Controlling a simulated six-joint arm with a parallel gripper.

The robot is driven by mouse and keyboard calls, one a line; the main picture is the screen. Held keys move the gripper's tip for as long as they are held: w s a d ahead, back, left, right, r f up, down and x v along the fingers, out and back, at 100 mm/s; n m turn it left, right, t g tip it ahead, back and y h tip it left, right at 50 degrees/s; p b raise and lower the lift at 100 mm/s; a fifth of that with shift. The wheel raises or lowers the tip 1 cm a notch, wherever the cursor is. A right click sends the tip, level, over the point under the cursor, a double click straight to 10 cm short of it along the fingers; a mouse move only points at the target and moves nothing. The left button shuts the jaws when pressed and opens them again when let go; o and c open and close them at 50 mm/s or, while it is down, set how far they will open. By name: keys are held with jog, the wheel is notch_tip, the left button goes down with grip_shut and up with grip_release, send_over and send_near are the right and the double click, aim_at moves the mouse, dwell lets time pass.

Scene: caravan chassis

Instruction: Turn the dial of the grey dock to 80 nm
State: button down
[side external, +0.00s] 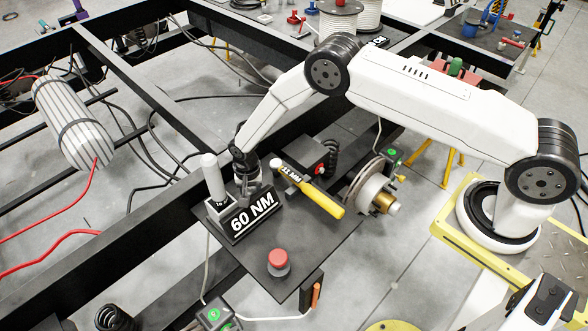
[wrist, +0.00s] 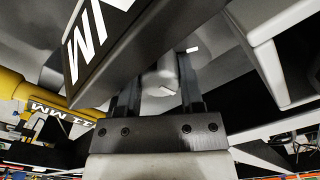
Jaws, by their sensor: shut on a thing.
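The grey dock (side external: 213,211) stands on a dark plate, with a sloped black sign (side external: 252,217) reading 60 NM on its front. A light upright handle (side external: 212,176) stands in its left side. My gripper (side external: 249,188) points down behind the sign and hides the dial in the side view. In the wrist view, my gripper (wrist: 157,88) is shut on the grey dial (wrist: 160,78), one finger on each side. A white mark shows on the dial and another white mark beside it. The sign (wrist: 105,40) shows at upper left, partly cut off.
A yellow-handled tool (side external: 322,199) with an 11 NM sign lies right of the dock. A red button (side external: 278,259) is in front. A brake disc (side external: 369,184) stands farther right. Black chassis beams (side external: 130,232) run behind and left.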

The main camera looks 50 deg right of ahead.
dwell(0.3)
jog(key=shift+c, duration=1.2)
grip_release()
jog(key=shift+s, duration=0.1)
jog(key=shift+d+f, duration=0.1)
